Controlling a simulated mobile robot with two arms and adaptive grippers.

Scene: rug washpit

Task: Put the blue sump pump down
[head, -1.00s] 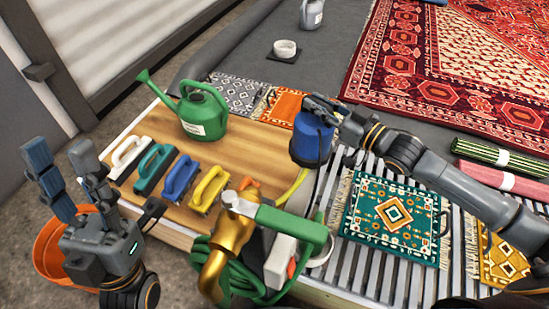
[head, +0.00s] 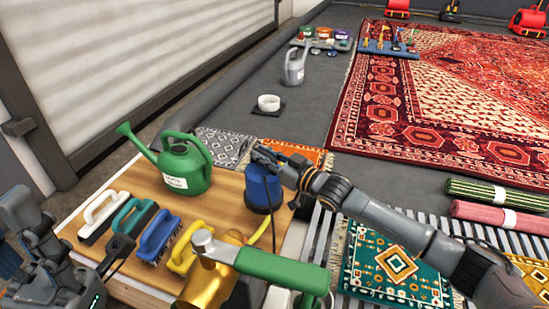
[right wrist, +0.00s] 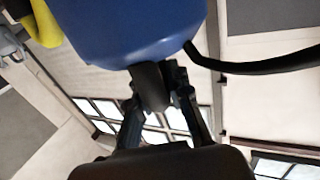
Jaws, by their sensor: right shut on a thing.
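The blue sump pump (head: 262,190) is upright at the right end of the wooden table top (head: 222,205), with a dark cable hanging from it. My right gripper (head: 268,158) is shut on its top. I cannot tell whether the pump's base touches the wood or is just above it. In the right wrist view, the pump's blue body (right wrist: 125,30) fills the top, and my right gripper (right wrist: 157,95) closes on a dark part of it. My left gripper (head: 20,235) is at the lower left, empty, its fingers apart and partly cut off by the frame.
A green watering can (head: 185,168) stands left of the pump. Several brushes, including a yellow one (head: 190,248), line the table's front left. A brass nozzle with a green handle (head: 265,268) is in front. A slatted rack with a teal rug (head: 395,265) lies right.

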